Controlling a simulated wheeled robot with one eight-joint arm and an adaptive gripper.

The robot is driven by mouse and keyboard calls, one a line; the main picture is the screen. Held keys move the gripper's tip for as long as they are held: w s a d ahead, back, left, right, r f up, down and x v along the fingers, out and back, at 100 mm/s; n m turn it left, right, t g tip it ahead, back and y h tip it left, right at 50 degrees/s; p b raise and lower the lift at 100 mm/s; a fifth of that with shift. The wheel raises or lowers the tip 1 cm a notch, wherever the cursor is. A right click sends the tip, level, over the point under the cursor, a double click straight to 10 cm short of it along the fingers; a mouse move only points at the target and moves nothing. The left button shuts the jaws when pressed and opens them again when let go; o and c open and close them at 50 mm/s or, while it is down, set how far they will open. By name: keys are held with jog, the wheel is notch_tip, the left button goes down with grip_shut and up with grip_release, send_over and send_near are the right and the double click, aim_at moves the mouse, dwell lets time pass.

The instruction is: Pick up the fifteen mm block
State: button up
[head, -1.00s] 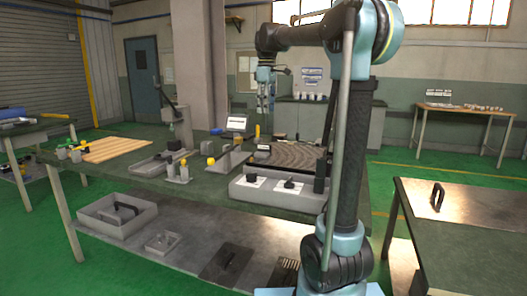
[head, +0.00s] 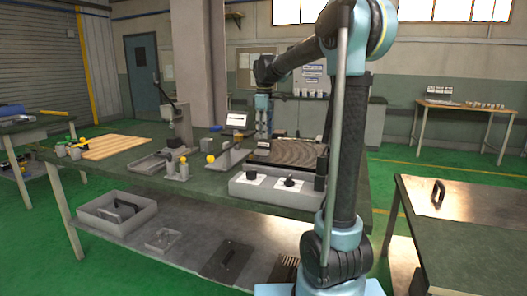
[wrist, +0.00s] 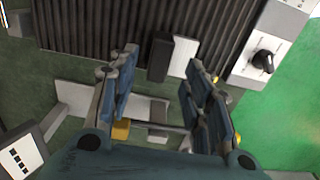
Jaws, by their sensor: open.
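In the wrist view a black block (wrist: 160,57) and a pale, whitish block (wrist: 184,57) lie side by side at the near edge of a dark ridged plate. No size mark is legible, so I cannot tell which is the fifteen mm block. My gripper (wrist: 168,80) is open and empty, its two blue fingers on either side of the pair in that view. The blocks appear beyond and below the fingertips, with no clear contact. In the head view my gripper (head: 262,132) points down over the bench, just left of the ridged plate (head: 288,154).
A grey control box (head: 275,190) with two black knobs stands at the bench front. A grey fixture with a yellow knob (head: 211,159) and a small display (head: 236,120) stand left of my gripper. A wooden board (head: 112,147) lies farther left.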

aim_at(264, 141)
jog(key=shift+f, duration=2.6)
grip_shut()
